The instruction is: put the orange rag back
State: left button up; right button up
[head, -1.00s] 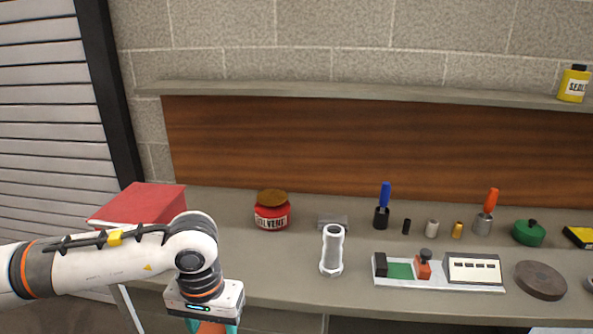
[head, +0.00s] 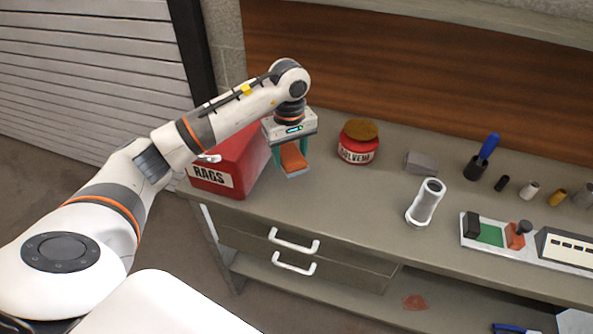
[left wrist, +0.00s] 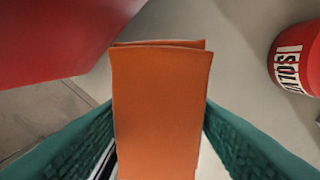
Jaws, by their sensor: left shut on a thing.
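The orange rag (head: 293,157) is held between the green fingers of my left gripper (head: 292,165), above the workbench top. It fills the middle of the left wrist view (left wrist: 160,110) as a folded orange piece, with a finger on each side. The red box labelled RAGS (head: 215,176) stands at the left end of the bench, just left of the gripper; its red side also shows at upper left in the left wrist view (left wrist: 60,35). The box's opening is hidden by my arm. My right gripper is not in view.
A red solvent jar (head: 357,145) with a brown lid stands right of the gripper. Bare bench lies in front of the jar. Drawers with white handles (head: 294,240) are below.

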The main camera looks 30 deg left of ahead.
pick_arm(q)
jog(key=p, duration=0.2)
send_over(291, 189)
notch_tip(291, 189, down, 6)
jog(key=shift+r, duration=0.1)
notch_tip(291, 189, down, 4)
jog(key=shift+f, duration=0.2)
jog(key=o, duration=1)
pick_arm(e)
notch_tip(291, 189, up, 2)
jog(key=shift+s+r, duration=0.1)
pick_arm(q)
jog(key=shift+r, duration=0.1)
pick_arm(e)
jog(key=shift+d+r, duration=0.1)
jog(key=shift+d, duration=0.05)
